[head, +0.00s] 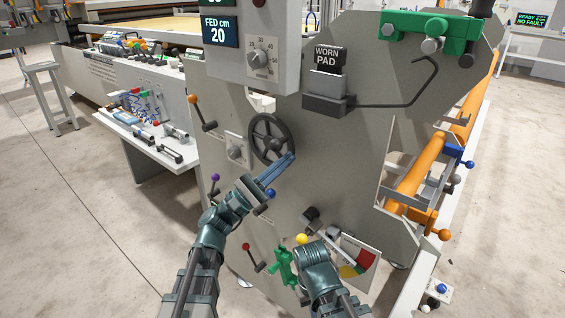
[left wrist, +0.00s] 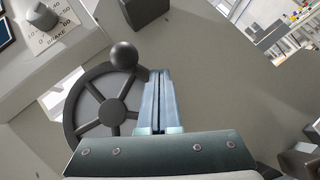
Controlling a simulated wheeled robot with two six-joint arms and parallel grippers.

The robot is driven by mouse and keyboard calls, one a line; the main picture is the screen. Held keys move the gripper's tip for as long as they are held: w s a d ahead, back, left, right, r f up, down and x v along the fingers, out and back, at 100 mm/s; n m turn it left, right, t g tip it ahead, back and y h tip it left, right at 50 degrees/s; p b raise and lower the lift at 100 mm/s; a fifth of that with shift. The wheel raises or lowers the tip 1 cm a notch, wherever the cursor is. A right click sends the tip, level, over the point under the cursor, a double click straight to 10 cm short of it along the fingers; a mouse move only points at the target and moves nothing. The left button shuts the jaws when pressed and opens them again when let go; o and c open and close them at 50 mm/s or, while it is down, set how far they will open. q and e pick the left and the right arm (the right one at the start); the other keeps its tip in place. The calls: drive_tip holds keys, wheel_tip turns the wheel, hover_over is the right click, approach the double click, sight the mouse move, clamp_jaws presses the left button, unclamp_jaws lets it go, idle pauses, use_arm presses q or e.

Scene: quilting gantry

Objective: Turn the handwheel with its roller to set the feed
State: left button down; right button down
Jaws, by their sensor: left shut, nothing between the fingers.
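The dark spoked handwheel (head: 252,138) is on the grey side panel, below the display box. It also shows at left in the left wrist view (left wrist: 76,103), with a round dark knob (left wrist: 124,55) at its rim. My left gripper (head: 291,157) is shut and empty, its blue fingers at the wheel's lower right edge in the head view. In the left wrist view the fingers (left wrist: 160,75) lie beside the rim, close to the knob; contact is unclear. An orange roller (head: 418,172) runs behind the panel at right. My right gripper (head: 316,254) is low; its fingers cannot be made out.
A display (head: 220,33) reads "FED cm 20" beside a dial knob (head: 259,58). A "WORN PAD" box (head: 327,92) with a bent rod is right of the wheel. Several coloured ball levers surround the wheel, including an orange one (head: 194,99). A coloured gauge (head: 359,262) is below.

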use_arm(q)
drive_tip(key=s+a+f+b, duration=0.2)
drive_tip(key=s+f+b, duration=0.5)
drive_tip(key=f+b, duration=0.1)
drive_tip(key=shift+a+f, duration=0.2)
drive_tip(key=shift+f, duration=0.4)
drive_tip(key=shift+a, duration=0.1)
